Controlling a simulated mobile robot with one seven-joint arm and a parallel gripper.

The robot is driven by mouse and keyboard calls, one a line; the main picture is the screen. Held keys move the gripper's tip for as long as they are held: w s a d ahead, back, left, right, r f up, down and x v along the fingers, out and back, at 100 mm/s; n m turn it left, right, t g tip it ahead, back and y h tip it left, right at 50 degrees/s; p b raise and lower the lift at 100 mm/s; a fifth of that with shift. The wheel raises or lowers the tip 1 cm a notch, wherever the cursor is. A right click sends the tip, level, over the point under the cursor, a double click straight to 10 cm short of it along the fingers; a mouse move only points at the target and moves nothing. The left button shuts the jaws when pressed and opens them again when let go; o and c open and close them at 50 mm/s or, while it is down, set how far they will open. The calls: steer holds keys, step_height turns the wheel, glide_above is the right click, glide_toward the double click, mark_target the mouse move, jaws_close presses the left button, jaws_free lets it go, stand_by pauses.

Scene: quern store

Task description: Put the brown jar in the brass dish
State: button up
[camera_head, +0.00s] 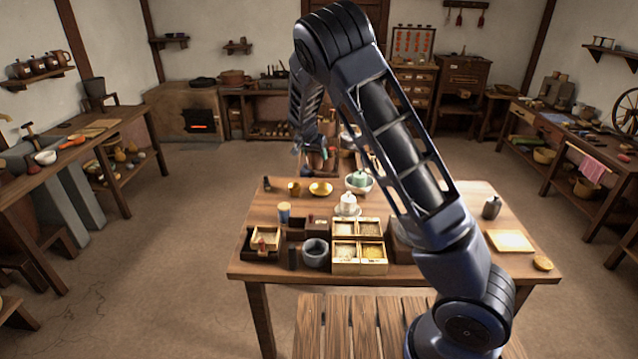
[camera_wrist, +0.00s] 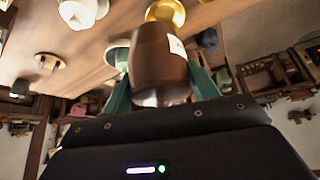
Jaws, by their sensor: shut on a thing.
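In the wrist view the brown jar (camera_wrist: 158,58), with a pale label on its side, sits between the green fingers of my gripper (camera_wrist: 161,84), which is shut on it. The brass dish (camera_head: 320,189) stands on the table, left of centre, in the head view. A shiny golden thing, likely this dish (camera_wrist: 166,12), shows just beyond the jar at the top of the wrist view. In the head view my gripper (camera_head: 299,146) is small, above the table's far left part. I cannot make out the jar clearly there.
A small brass cup (camera_head: 294,188) stands left of the dish. A green vessel (camera_head: 359,180) on a pale plate and a white vessel (camera_head: 348,202) stand to its right. Divided wooden boxes (camera_head: 359,254) fill the front.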

glide_above(321, 192)
steer(key=shift+n, duration=0.4)
step_height(321, 192, down, 19)
steer(key=shift+w+a+f, duration=0.1)
steer(key=shift+w+f, duration=0.05)
stand_by(0.4)
steer(key=shift+f, duration=0.15)
steer(key=o, duration=1.2)
